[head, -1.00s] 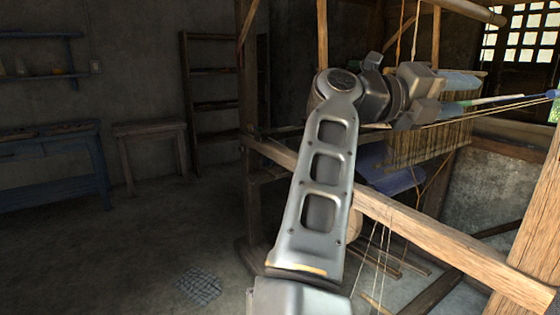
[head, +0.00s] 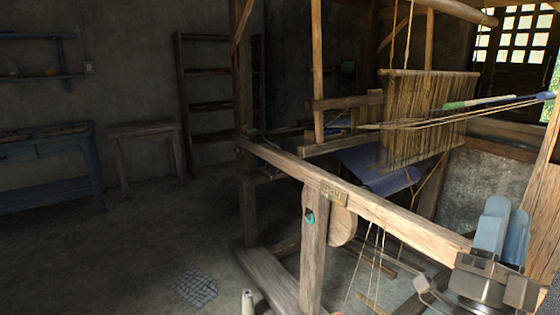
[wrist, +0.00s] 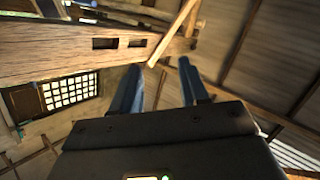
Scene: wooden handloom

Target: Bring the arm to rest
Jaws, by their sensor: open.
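My gripper (head: 507,212) is at the lower right of the head view, in front of the loom's front side beam. Its two blue fingers point up, stand apart and hold nothing. In the wrist view my gripper (wrist: 160,70) also shows its fingers spread with a gap between them, facing the roof. The wooden handloom (head: 400,222) fills the right half of the head view. Most of my arm is out of the head view. Whether the gripper touches the beam or the post behind it, I cannot tell.
Hanging heddle threads (head: 425,118), a blue cloth (head: 375,172) and a green-and-blue rod (head: 480,102) are on the loom. A blue table (head: 50,148) and a wooden stand (head: 145,130) are at the left. The floor (head: 110,250) at left is mostly clear.

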